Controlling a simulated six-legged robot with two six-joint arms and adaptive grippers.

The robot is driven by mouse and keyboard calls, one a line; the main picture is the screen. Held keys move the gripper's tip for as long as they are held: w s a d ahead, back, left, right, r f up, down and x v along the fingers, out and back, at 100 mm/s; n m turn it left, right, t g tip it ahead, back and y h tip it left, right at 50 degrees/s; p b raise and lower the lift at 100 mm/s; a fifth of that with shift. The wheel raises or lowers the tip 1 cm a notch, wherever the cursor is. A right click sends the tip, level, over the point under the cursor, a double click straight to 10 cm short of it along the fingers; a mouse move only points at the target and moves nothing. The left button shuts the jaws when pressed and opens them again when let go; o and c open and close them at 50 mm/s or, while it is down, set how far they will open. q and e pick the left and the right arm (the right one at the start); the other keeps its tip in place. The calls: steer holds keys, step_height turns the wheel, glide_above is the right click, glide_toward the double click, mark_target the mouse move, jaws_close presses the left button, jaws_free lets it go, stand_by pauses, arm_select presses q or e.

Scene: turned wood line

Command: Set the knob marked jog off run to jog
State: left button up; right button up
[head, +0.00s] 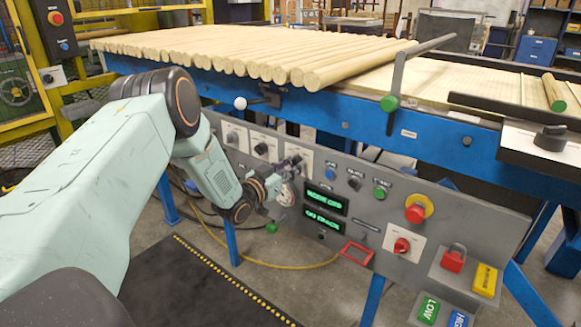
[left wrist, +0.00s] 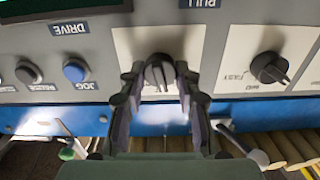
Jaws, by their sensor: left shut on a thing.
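My left gripper (head: 284,174) reaches the grey control panel from the left in the head view, at the third white plate (head: 303,152). In the left wrist view, which shows the panel upside down, the gripper (left wrist: 158,78) has its two fingers on either side of a black knob (left wrist: 157,71) and is shut on it. The knob's plate (left wrist: 140,42) is white. Its markings are hidden by the fingers or washed out by glare, so I cannot read jog, off or run there. My right gripper is not in view.
Another black knob (left wrist: 270,68) and a blue button (left wrist: 75,71) flank the held knob. The panel also carries green displays (head: 323,200), a red emergency button (head: 415,212) and a red padlock (head: 454,258). Wooden rods (head: 240,55) lie on the blue-framed table above.

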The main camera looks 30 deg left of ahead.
arm_select(q)
steer(key=n+b, duration=0.1)
steer(key=n, duration=0.5)
steer(key=shift+r+n, duration=0.1)
steer(key=shift+n, duration=0.3)
stand_by(0.4)
steer(key=o, duration=1.2)
steer(key=shift+c, duration=0.2)
steer(key=s, duration=1.2)
steer(key=shift+a, duration=0.45)
